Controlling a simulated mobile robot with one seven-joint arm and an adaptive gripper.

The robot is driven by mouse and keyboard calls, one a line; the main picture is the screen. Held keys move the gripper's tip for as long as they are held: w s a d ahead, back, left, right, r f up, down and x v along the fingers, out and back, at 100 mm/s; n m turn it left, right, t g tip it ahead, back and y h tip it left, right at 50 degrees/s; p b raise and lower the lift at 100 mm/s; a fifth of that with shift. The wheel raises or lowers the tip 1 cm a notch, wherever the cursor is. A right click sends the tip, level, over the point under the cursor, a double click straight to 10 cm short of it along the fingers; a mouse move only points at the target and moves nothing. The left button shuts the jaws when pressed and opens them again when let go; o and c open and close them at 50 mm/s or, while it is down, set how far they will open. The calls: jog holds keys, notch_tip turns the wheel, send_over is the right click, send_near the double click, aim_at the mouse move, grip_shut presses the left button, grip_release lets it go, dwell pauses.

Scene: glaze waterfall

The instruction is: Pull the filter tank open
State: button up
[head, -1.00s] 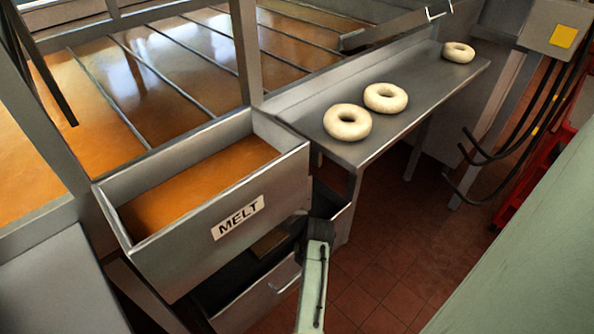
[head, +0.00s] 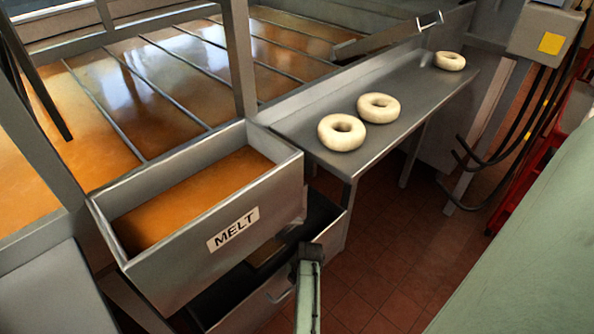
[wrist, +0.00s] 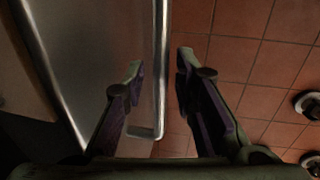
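The filter tank (head: 265,304) is the grey metal drawer below the tank labelled MELT (head: 205,255). It stands partly pulled out, with its dark inside showing. Its bar handle (head: 281,296) is on the front face, partly behind my arm. In the wrist view the handle (wrist: 160,75) runs lengthwise between the two fingers of my gripper (wrist: 160,68). The fingers are apart, one on each side of the bar, with visible gaps. Contact with the bar cannot be made out. In the head view the fingertips are hidden by my arm.
A metal shelf (head: 405,120) with three pale rings (head: 341,132) juts out at the right. Black hoses (head: 505,150) hang beside a red frame (head: 520,185). Tiled floor (head: 385,245) is clear in front of the drawer. The MELT tank overhangs from above.

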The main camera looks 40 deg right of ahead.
grip_shut()
jog(key=shift+s+f, duration=0.1)
dwell(0.7)
